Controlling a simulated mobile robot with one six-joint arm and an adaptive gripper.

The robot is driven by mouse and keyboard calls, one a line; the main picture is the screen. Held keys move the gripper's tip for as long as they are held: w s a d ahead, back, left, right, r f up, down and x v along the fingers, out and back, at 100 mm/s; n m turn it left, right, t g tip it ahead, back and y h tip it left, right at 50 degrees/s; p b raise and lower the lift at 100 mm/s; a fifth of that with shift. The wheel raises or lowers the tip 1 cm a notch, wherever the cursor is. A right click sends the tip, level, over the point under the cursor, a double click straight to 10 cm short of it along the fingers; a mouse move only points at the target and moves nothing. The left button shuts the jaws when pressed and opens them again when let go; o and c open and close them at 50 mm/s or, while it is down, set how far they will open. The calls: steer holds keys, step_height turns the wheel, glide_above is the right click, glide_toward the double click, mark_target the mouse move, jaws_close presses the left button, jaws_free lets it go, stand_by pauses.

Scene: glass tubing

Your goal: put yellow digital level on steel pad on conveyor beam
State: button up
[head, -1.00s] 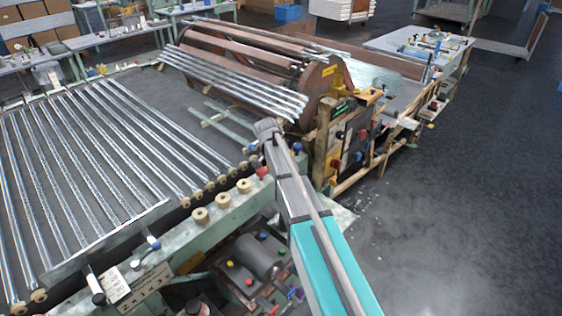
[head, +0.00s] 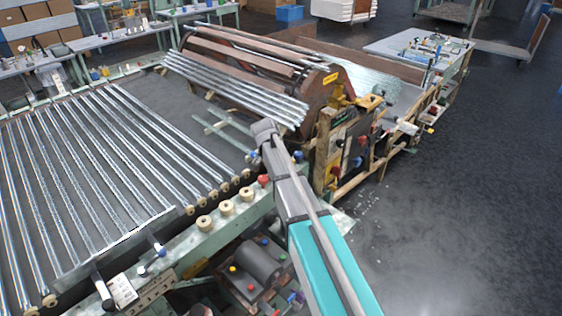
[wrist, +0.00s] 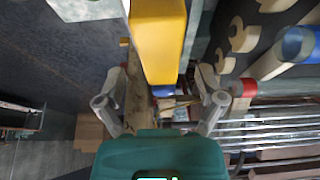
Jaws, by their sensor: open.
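A yellow block-like body (wrist: 158,45), which looks like the digital level, fills the top middle of the wrist view; its upper part is cut off by the frame. My gripper (wrist: 160,78) is open, with one finger on each side of the yellow body's lower end and gaps visible beside it. I cannot tell how deep it lies between the fingers. The pale green conveyor beam (head: 185,248) runs diagonally across the lower left of the head view. I cannot make out the steel pad. My arm hides part of the beam in the head view, and the fingers do not show there.
Glass tubes (head: 95,165) lie across the conveyor at left, with wooden rollers (head: 227,208) along the beam. A brown drum (head: 328,90) carrying tubes stands behind, with a cluttered wooden frame (head: 345,145) beside it. A motor (head: 258,262) sits below the beam. The floor at right is clear.

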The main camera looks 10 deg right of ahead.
steer(key=shift+p+v, duration=3.1)
steer(key=shift+v, duration=0.65)
steer(key=s+d+n+g+y, duration=0.1)
steer(key=s+n, duration=0.4)
steer(key=s, duration=0.8)
steer(key=s+d+f+n+g+y, duration=0.1)
steer(key=s+n, duration=0.4)
steer(key=s, duration=0.8)
steer(key=shift+s+d+f+n+g+y, duration=0.2)
steer(key=shift+d+n+g+y, duration=0.2)
steer(key=shift+d+y, duration=0.45)
steer(key=c, duration=0.4)
steer(key=shift+a, duration=0.15)
steer(key=shift+c, duration=0.2)
